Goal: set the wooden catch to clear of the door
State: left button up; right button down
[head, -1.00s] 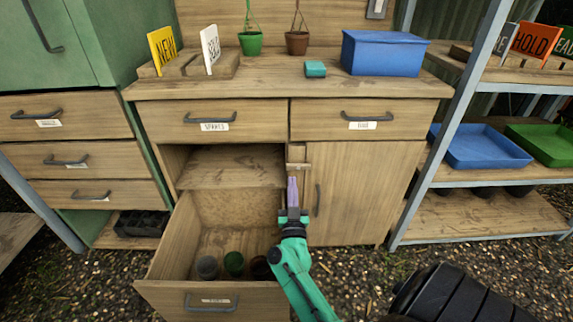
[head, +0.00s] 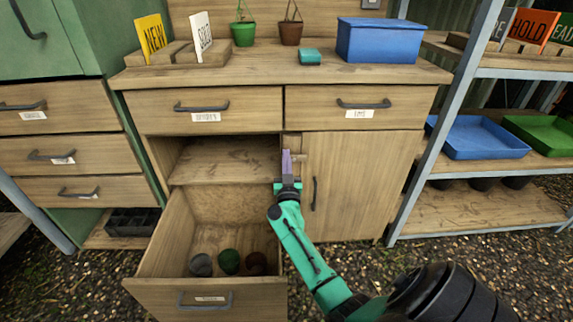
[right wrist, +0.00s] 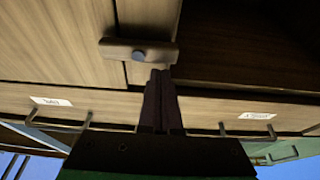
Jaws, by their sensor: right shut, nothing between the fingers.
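The wooden catch (head: 299,157) is a short bar on the post at the left edge of the shut cabinet door (head: 365,185). In the right wrist view, which is upside down, the catch (right wrist: 118,49) lies level on a round pivot, one end overlapping the door's edge (right wrist: 60,40). My right gripper (head: 286,154) is shut and empty, its fingertips at the catch's end away from the door. In the right wrist view the fingers (right wrist: 160,75) are close beside that end; I cannot tell whether they touch. My left gripper is not in view.
Left of the catch is an open compartment (head: 225,160). The door handle (head: 314,193) sticks out just right of my gripper. Two shut drawers are above.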

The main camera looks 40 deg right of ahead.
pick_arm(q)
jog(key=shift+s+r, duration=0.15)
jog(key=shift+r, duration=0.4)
pick_arm(e)
jog(key=shift+f, duration=0.25)
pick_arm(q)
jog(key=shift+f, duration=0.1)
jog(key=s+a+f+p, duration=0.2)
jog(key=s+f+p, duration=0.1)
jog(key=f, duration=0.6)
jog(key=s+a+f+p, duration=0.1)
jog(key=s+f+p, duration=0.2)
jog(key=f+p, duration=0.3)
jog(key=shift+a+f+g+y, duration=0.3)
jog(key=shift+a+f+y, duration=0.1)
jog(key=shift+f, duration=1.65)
pick_arm(e)
jog(key=shift+s+d+f+n+y, duration=0.1)
jog(key=shift+f+n+y, duration=0.9)
jog(key=shift+n, duration=2.4)
jog(key=shift+d+f+n+y, duration=0.1)
jog(key=shift+f+n+y, duration=0.3)
jog(key=shift+n+y, duration=2.1)
jog(key=shift+s+f+n+y, duration=0.1)
jog(key=shift+f+n+y, duration=0.4)
jog(key=shift+n, duration=3.8)
jog(key=shift+f, duration=0.15)
